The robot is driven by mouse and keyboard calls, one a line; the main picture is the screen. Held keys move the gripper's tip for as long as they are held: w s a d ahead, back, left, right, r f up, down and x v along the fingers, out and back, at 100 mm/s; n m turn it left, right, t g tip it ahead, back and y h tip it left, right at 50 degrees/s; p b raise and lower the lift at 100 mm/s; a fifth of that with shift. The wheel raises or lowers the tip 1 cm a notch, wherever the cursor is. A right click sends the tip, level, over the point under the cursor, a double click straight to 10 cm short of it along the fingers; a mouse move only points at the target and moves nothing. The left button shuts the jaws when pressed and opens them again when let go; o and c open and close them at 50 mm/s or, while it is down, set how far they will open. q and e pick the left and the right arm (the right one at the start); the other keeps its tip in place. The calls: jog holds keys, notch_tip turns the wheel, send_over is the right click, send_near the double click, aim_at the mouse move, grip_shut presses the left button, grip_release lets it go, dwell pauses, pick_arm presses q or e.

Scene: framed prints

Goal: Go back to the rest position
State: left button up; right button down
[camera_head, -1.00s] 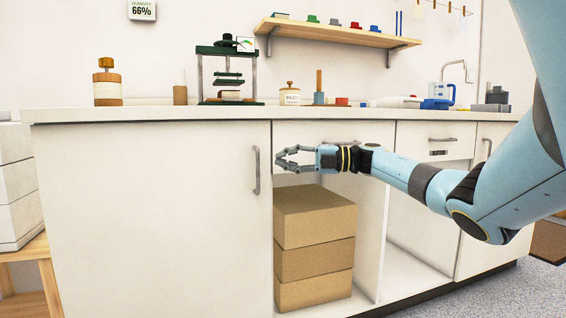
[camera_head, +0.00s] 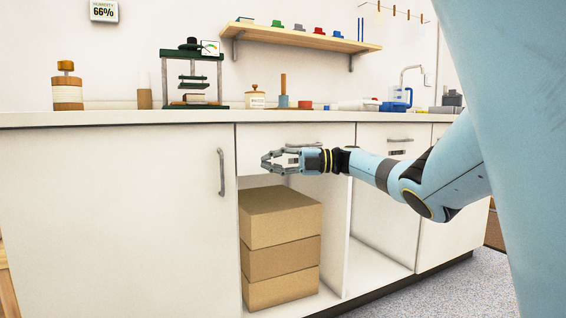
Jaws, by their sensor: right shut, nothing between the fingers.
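My right gripper (camera_head: 266,162) is shut and empty. It hangs in front of the cabinet, just under the worktop and by the upper drawer front, above the stacked brown boxes (camera_head: 280,218). My right arm comes in from the right, with its pale blue upper part large and close at the right edge. My left gripper is not in view.
The white cabinet (camera_head: 110,205) has a closed door at left and open compartments at right. The worktop (camera_head: 120,117) holds a green press (camera_head: 192,80), jars, and a blue jug (camera_head: 398,98). A wall shelf (camera_head: 300,38) is above. Speckled floor (camera_head: 440,290) is clear at lower right.

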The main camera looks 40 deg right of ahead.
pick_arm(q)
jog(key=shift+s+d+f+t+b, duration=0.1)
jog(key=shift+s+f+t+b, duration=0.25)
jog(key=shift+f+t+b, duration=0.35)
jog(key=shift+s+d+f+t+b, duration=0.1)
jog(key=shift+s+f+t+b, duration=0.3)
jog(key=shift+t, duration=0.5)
pick_arm(e)
jog(key=shift+s+d+r, duration=0.1)
jog(key=shift+d, duration=2.1)
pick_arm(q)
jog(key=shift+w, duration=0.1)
